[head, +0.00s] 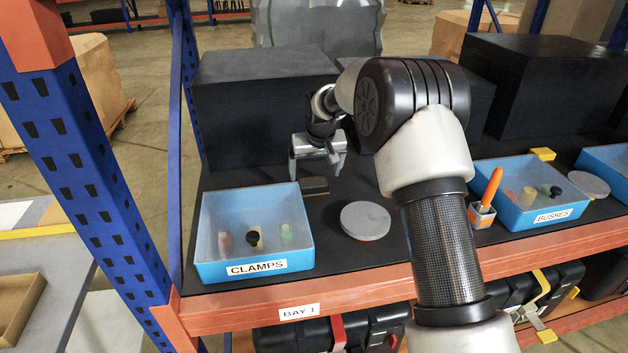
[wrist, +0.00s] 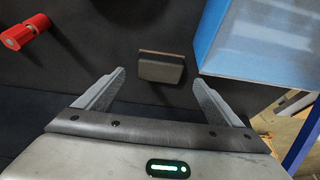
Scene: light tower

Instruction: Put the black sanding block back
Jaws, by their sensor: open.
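The black sanding block (head: 315,186) lies flat on the dark shelf, just right of the back of the blue CLAMPS bin (head: 207,250). In the wrist view the block (wrist: 161,68) is dark grey with a brownish edge strip. It lies ahead of and between the fingertips, apart from both. My gripper (head: 315,173) is open and empty, pointing down above the block. In the wrist view the gripper (wrist: 158,78) has its two grey fingers wide apart. The CLAMPS bin's wall (wrist: 240,74) also shows there, to the right of the block.
A round grey disc (head: 366,220) lies right of the CLAMPS bin. Large black boxes (head: 250,115) stand behind. A blue BUSHES bin (head: 540,220) and an orange-handled tool (head: 491,188) are farther right. A red cylinder (wrist: 25,32) lies left in the wrist view. A blue rack post (head: 100,170) stands left.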

